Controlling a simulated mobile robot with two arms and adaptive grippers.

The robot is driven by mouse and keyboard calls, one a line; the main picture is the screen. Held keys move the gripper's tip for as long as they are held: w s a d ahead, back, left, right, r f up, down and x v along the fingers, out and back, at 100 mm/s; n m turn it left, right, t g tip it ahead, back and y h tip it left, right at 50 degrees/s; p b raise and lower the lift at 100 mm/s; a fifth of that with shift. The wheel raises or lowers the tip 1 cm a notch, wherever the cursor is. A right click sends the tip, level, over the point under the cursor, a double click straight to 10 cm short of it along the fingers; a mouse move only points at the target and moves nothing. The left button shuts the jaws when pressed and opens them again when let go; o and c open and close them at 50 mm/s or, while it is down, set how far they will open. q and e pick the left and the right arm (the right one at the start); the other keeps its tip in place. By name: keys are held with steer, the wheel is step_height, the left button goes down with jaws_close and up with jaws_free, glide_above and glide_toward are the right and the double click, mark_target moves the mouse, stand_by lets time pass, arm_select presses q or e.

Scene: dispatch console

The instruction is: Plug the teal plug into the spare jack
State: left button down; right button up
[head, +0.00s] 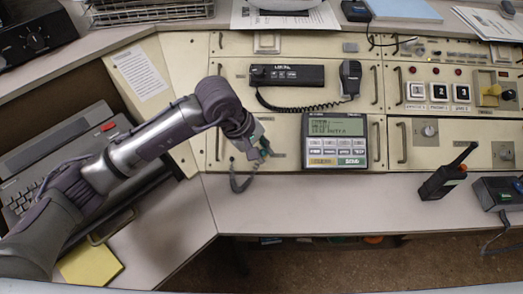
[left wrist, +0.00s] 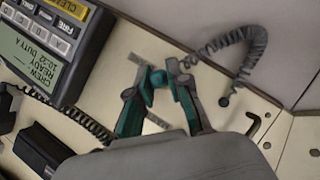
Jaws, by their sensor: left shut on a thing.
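My left gripper (head: 260,148) reaches in from the left to the lower part of the cream console panel, left of the display unit. In the left wrist view my left gripper (left wrist: 160,85) has its two fingers closed on the small teal plug (left wrist: 157,78). A grey coiled cord (left wrist: 228,40) runs from the plug to a dark round spot on the panel; the cord (head: 240,181) also hangs below the gripper in the head view. A light metal strip (left wrist: 137,77) shows partly behind the fingers. I cannot make out the spare jack, nor whether the plug touches the panel. My right gripper is not in view.
The display unit (head: 335,142) stands close right of the gripper. A radio (head: 287,75) with a corded microphone (head: 350,78) is above. Panel handles (head: 218,147) stick out nearby. The front desk strip below the display is mostly clear.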

arm_select(q)
steer(key=shift+f+b, duration=0.15)
steer(key=shift+b, duration=0.2)
stand_by(0.4)
steer(key=c, duration=1)
jaws_free()
steer(key=shift+w+f, duration=0.1)
steer(key=shift+w, duration=0.05)
steer(key=v, duration=1.2)
